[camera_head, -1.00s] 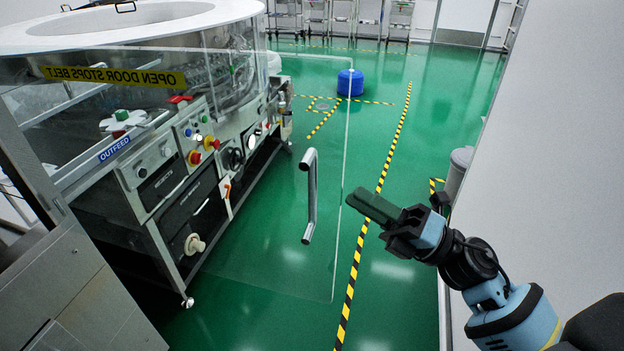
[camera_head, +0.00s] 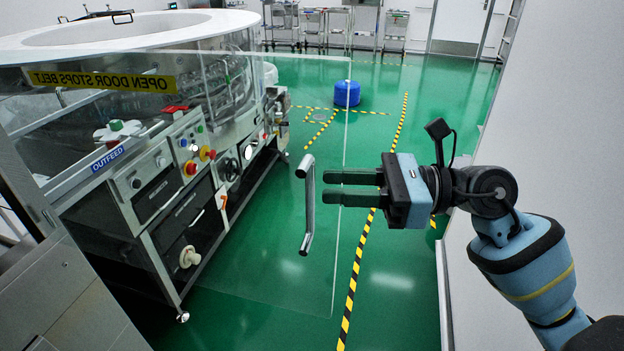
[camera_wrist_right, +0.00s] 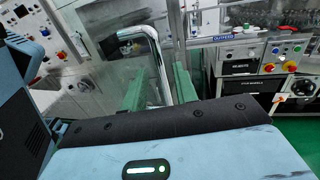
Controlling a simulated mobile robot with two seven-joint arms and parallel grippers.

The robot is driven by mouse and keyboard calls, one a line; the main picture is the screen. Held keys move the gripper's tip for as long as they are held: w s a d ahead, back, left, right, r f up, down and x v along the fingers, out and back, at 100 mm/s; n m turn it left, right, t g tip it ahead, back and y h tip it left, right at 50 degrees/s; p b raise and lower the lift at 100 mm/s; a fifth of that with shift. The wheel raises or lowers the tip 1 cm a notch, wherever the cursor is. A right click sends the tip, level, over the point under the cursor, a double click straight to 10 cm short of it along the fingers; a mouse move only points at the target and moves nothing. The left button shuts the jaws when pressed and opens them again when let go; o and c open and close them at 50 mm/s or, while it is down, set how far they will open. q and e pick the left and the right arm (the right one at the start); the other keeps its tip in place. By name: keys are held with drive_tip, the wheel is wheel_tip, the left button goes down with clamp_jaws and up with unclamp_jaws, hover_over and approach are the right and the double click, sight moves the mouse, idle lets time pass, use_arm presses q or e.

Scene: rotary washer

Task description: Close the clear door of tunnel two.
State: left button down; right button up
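The clear door (camera_head: 262,245) stands open, swung out over the green floor, its free edge a pale upright line. It carries a mirrored yellow label reading "OPEN DOOR STOPS BELT" (camera_head: 100,80). A bent metal handle (camera_head: 308,205) is fixed near its free edge; the handle also shows in the right wrist view (camera_wrist_right: 157,62). My right gripper (camera_head: 324,187) is open and empty, its two dark fingers pointing left, tips just right of the handle in the head view. In the right wrist view the handle shows between the fingers; I cannot tell whether they touch it. My left gripper is not in view.
The washer's control panel (camera_head: 165,165) with buttons and an "OUTFEED" label (camera_head: 107,158) stands at left. A grey cabinet (camera_head: 65,295) is at lower left. A white wall (camera_head: 560,130) is close on the right. A blue drum (camera_head: 347,93) stands far back.

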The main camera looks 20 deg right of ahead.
sight(311, 185)
drive_tip(key=shift+p+x, duration=0.45)
drive_tip(key=shift+x, duration=1.85)
clamp_jaws()
